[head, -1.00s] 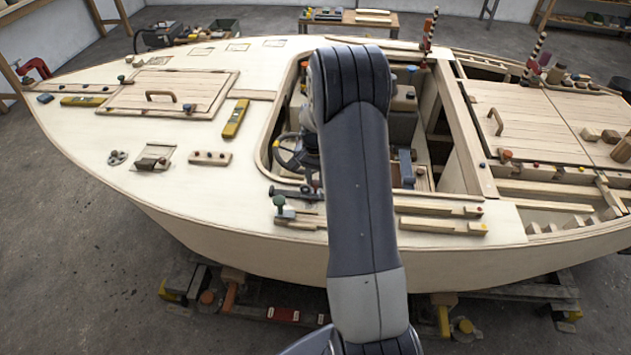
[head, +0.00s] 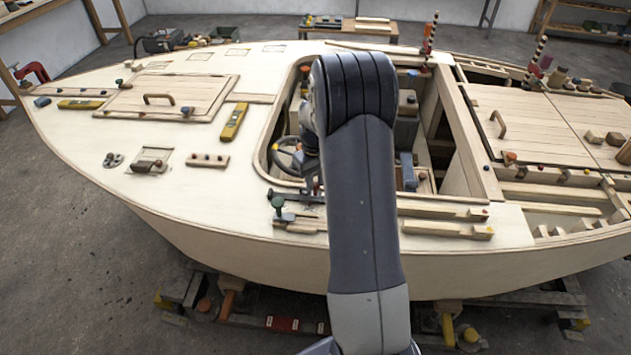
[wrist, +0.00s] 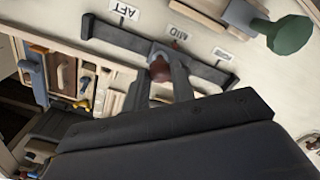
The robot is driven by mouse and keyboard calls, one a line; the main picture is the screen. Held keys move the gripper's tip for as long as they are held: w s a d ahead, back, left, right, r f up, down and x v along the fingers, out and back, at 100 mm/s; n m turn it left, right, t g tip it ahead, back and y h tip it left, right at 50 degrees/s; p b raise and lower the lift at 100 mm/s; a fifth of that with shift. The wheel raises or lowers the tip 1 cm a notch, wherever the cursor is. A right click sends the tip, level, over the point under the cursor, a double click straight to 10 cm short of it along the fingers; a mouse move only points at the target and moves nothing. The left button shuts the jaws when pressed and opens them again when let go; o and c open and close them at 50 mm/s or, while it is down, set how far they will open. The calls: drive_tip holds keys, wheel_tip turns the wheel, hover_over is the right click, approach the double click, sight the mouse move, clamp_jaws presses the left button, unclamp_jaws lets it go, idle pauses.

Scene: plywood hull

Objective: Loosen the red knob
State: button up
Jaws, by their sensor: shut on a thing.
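The red knob (wrist: 159,68) shows dark red in the wrist view, on a dark slide rail (wrist: 118,38) fixed to the pale deck. Labels AFT (wrist: 124,10) and MID (wrist: 184,34) stand beside the rail, and a third label is partly seen. The knob sits close to the MID label. My gripper (wrist: 160,80) is shut on the knob, one dark finger on each side of it. The knob's lower part is hidden by the fingers. In the head view my arm hides the knob; part of the rail (head: 297,196) shows left of the arm.
The cockpit opening with a steering wheel (head: 287,152) lies beyond. Wooden strips (head: 440,229) lie right of my arm.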

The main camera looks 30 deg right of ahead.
sight(316, 184)
drive_tip(key=n, duration=0.4)
drive_tip(key=shift+n+b, duration=0.3)
drive_tip(key=shift+b, duration=0.05)
drive_tip(key=n, duration=0.5)
drive_tip(key=shift+b, duration=0.3)
drive_tip(key=n, duration=0.5)
drive_tip(key=shift+f+n, duration=0.1)
drive_tip(key=shift+n, duration=0.3)
drive_tip(key=n, duration=0.4)
drive_tip(key=shift+n+b, duration=0.3)
drive_tip(key=shift+n, duration=0.1)
drive_tip(key=shift+s, duration=0.1)
drive_tip(key=o, duration=1)
wheel_tip(316, 184, up, 11)
